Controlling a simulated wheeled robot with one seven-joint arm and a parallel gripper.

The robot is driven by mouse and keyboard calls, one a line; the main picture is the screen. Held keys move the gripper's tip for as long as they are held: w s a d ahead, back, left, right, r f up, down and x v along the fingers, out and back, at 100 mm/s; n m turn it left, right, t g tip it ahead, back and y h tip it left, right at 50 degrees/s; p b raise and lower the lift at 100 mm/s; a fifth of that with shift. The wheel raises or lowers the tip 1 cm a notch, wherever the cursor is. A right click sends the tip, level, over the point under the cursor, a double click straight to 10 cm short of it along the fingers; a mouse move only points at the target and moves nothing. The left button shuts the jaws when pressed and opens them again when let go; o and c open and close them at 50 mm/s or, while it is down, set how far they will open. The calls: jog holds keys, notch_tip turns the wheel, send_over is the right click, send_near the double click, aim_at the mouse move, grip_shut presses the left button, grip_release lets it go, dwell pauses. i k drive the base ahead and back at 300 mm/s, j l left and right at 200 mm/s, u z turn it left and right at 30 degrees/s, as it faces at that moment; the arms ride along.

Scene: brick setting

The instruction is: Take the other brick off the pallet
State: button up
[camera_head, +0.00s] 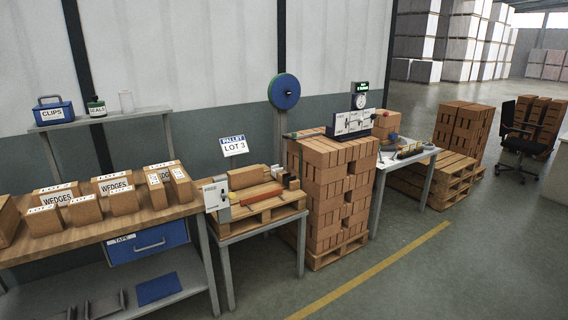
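A small wooden pallet (262,212) lies on a low grey table under a sign (234,146) reading "PALLET LOT 3". A tan brick-like block (246,177) rests at the back of the pallet. A longer tan piece (254,192) and an orange-red bar (262,198) lie in front of it. Smaller brown pieces (292,184) sit at its right end. At this size I cannot tell which of these is the other brick. My gripper is not in view.
A white panel (215,195) stands at the pallet's left end. A workbench (110,234) with boxes labelled "WEDGES" is at left. A tall brick stack (328,200) stands close on the right, then a table (408,160) with tools. The floor in front is clear.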

aim_at(243, 176)
jog(key=i+u, duration=0.15)
jog(key=i, duration=0.45)
jog(key=i+l+u, duration=0.15)
jog(key=i, duration=0.4)
jog(key=i+l+u, duration=0.15)
jog(key=i, duration=0.4)
jog(key=i+l+u, duration=0.15)
jog(key=i+u, duration=0.25)
jog(key=i+l+u, duration=0.2)
jog(key=u, duration=0.2)
jog(key=i+l+u, duration=0.55)
jog(key=l+u, duration=0.25)
jog(key=i+l+u, duration=0.4)
jog(key=i+l, duration=0.15)
jog(key=l, duration=0.3)
